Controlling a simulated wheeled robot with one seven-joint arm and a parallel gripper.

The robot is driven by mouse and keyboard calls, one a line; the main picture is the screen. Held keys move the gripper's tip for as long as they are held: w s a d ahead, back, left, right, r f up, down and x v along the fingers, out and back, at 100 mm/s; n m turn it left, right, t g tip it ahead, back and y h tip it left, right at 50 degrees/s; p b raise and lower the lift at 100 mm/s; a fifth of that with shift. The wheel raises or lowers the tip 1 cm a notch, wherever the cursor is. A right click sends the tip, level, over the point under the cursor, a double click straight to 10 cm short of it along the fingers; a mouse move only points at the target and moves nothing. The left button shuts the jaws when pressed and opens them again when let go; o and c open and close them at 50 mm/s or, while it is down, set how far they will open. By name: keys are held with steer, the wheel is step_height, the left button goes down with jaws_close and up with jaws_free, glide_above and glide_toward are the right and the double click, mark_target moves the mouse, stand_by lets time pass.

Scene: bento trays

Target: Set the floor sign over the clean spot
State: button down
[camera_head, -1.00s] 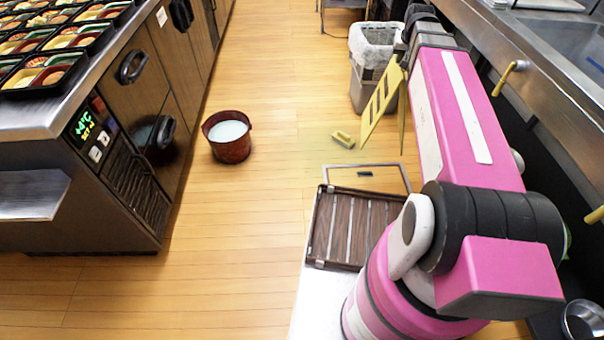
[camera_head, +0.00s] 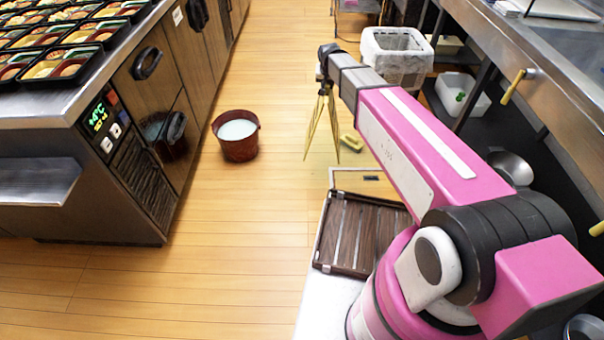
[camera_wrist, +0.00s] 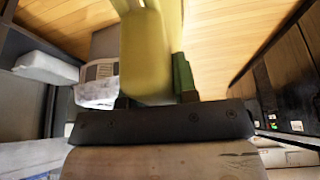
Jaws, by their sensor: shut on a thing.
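The yellow floor sign (camera_head: 333,124) hangs below my gripper (camera_head: 322,78), its two panels spread in an A-shape and seen nearly edge-on. My gripper is shut on the sign's top. In the wrist view the sign (camera_wrist: 147,60) fills the middle, with a green part beside it; the fingertips are hidden behind it. The sign appears above the floor, but the gap under its feet is hard to judge. The clean spot's edges are not clear; the floor around the sign looks slightly paler.
A yellow block-like item (camera_head: 352,141) lies on the floor just right of the sign. A red-brown bucket (camera_head: 238,148) of pale liquid stands to the left. A lined bin (camera_head: 397,75) stands behind, right. A slatted brown tray (camera_head: 340,235) is nearer. Floor between bucket and sign is clear.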

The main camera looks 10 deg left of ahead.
steer(key=s+a+f+n, duration=0.1)
steer(key=s+a+f, duration=0.2)
steer(key=a+f, duration=0.5)
steer(key=s+a+f, duration=0.2)
steer(key=a+f, duration=0.2)
steer(key=a, duration=0.8)
steer(key=w+d+f, duration=0.5)
steer(key=d+f, duration=0.4)
steer(key=f, duration=0.2)
steer(key=shift+d+f, duration=0.15)
steer(key=shift+d, duration=0.05)
steer(key=shift+w+f, duration=0.1)
steer(key=c, duration=0.9)
jaws_free()
